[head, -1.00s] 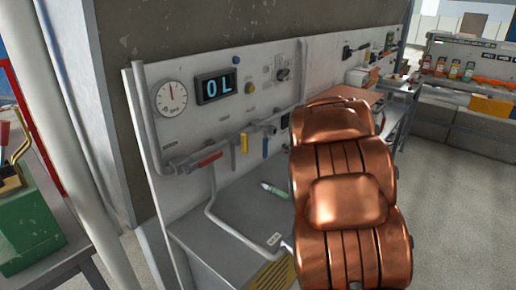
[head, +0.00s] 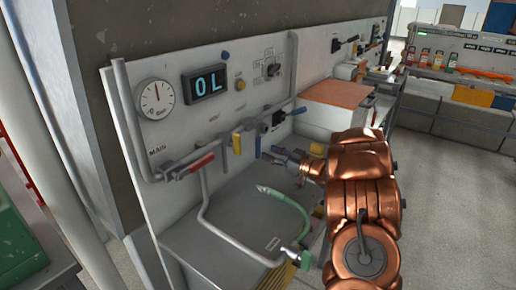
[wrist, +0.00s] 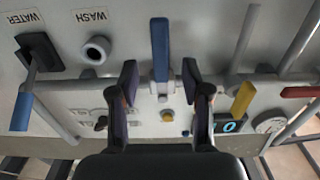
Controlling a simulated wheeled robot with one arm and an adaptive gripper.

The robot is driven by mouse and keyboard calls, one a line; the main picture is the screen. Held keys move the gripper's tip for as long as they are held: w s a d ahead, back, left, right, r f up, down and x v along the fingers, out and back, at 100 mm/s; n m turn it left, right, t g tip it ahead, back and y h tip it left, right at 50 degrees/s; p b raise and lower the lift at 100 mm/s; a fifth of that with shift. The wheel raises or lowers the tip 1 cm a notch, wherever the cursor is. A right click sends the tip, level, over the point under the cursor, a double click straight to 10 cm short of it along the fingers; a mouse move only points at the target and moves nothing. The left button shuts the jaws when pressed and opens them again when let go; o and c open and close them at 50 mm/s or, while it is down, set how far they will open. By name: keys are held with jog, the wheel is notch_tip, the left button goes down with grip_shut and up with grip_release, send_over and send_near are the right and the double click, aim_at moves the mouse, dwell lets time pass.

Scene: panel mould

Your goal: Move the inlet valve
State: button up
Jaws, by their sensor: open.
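No label reading "inlet" is legible, so I cannot tell which handle is the inlet valve. A blue lever handle (head: 259,147) is on the panel's pipe. It shows upright between and beyond my fingertips in the wrist view (wrist: 160,48). My gripper (head: 274,155) is open close in front of it; its two dark fingers stand either side of the lever line in the wrist view (wrist: 160,80). I cannot tell whether they touch it. A yellow handle (head: 237,140) and a red handle (head: 203,162) sit further left along the pipe in the head view.
A round gauge (head: 156,99) and a display (head: 205,83) reading "0L" are on the panel. A second blue lever (wrist: 22,108) is by the WATER label, beside a WASH port (wrist: 96,49). A green hose (head: 296,212) loops above the bench below the panel.

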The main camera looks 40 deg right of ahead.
aim_at(259, 149)
jog(key=p+x, duration=0.1)
jog(key=x, duration=0.4)
jog(key=shift+a, duration=0.15)
jog(key=shift+w+a, duration=0.15)
jog(key=shift+w, duration=0.45)
jog(key=shift+c, duration=0.2)
grip_shut()
